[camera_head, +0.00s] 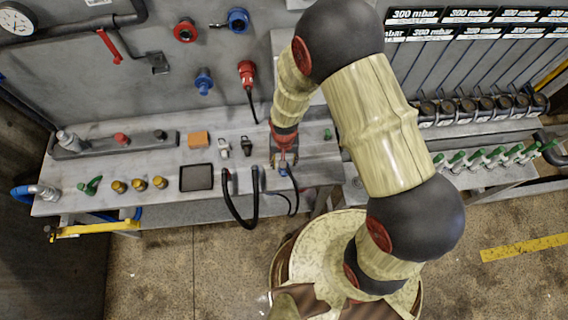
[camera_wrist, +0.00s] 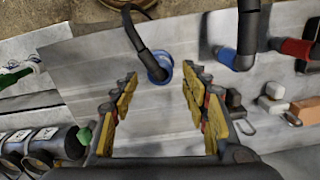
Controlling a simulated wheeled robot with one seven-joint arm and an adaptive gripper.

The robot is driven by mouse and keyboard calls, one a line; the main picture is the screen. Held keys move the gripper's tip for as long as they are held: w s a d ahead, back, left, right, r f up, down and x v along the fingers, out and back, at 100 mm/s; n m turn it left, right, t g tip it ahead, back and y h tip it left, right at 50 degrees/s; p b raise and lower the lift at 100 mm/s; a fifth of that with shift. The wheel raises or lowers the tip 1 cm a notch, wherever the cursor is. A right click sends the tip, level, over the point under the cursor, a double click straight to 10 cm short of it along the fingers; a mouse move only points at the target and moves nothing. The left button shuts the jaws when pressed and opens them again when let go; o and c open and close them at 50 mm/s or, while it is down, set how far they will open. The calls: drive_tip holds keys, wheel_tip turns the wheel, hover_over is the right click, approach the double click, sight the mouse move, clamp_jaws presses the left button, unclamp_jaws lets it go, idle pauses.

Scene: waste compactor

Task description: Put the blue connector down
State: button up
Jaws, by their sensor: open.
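The blue connector (camera_wrist: 160,69) is a round blue piece with a black hose running from it. In the wrist view it appears to rest on the grey metal worktop, beyond and between my fingertips. My gripper (camera_wrist: 158,84) is open, with yellow and black fingers on either side and a visible gap between them and the connector. In the head view my gripper (camera_head: 283,160) points down over the front of the worktop, and a bit of blue shows just below it (camera_head: 283,171). The gripper hides most of the connector there.
The worktop (camera_head: 330,172) also holds an orange block (camera_head: 198,138), a dark square plate (camera_head: 196,177) and brass fittings (camera_head: 139,184). Another blue connector (camera_wrist: 228,56) and a red one (camera_wrist: 295,48) lie to the right in the wrist view. Gauges (camera_head: 470,108) line the right.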

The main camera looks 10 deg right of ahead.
drive_tip(key=d+r+t, duration=0.1)
drive_tip(key=d+r, duration=0.2)
drive_tip(key=r, duration=1.1)
drive_tip(key=d+r+t, duration=0.2)
drive_tip(key=r, duration=1.2)
drive_tip(key=s+d+r+n+t, duration=0.1)
drive_tip(key=s+d+r, duration=0.2)
drive_tip(key=s+r, duration=0.3)
drive_tip(key=s+d+r+t, duration=0.1)
drive_tip(key=s+d+r, duration=0.3)
drive_tip(key=r, duration=0.6)
drive_tip(key=shift+s+n+t, duration=0.3)
drive_tip(key=shift+s+n, duration=0.1)
drive_tip(key=shift+s, duration=0.75)
wheel_tip(320, 180, down, 19)
drive_tip(key=b, duration=1.9)
